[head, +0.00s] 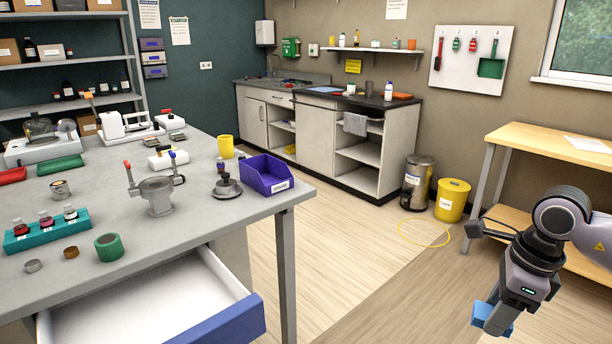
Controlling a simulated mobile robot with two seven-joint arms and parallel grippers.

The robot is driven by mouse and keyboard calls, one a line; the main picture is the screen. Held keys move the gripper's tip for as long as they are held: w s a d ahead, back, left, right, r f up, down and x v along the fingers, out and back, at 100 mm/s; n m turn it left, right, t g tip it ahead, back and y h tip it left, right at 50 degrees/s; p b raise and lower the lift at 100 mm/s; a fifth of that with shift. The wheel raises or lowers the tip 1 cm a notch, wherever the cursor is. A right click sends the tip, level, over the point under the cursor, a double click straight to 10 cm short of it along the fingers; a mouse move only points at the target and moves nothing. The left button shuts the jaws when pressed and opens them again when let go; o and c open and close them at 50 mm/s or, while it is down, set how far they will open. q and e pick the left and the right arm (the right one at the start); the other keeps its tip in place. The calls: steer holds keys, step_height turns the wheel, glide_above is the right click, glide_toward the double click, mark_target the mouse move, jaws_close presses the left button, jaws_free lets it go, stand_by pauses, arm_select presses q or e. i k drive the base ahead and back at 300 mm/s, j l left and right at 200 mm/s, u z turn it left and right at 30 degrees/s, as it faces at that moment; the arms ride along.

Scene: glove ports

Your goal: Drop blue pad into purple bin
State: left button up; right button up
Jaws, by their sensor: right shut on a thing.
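The purple bin (266,174) is an open-topped box with a white label on its front. It stands on the grey workbench near its right corner; its inside is mostly in shadow. My right gripper (497,314) is at the lower right, pointing down in front of the wooden table and over the floor. It is shut on the blue pad (490,318), a small light-blue block partly hidden by the fingers. The gripper and pad are well to the right of the bench and apart from the bin. My left gripper is not in view.
The grey workbench (110,215) holds a metal clamp pot (157,195), a dark round fixture (227,187), a yellow cup (225,146) and a teal vial rack (47,231). An open drawer (160,305) juts out below its front edge. The floor between bench and wooden table (555,142) is mostly clear.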

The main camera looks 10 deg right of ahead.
mark_target(272, 182)
steer(key=i+l+u, duration=0.6)
steer(key=l+u, duration=0.3)
steer(key=l, duration=0.25)
steer(key=i+l+u, duration=0.15)
steer(key=l+u, duration=0.3)
steer(key=l, duration=0.25)
steer(key=l+u, duration=0.45)
steer(key=l, duration=0.3)
steer(key=l+u, duration=0.45)
steer(key=l, duration=0.3)
steer(key=k+l+u, duration=0.25)
steer(key=l+u, duration=0.2)
steer(key=l, duration=0.25)
steer(key=i+l+u, duration=0.1)
steer(key=i, duration=0.05)
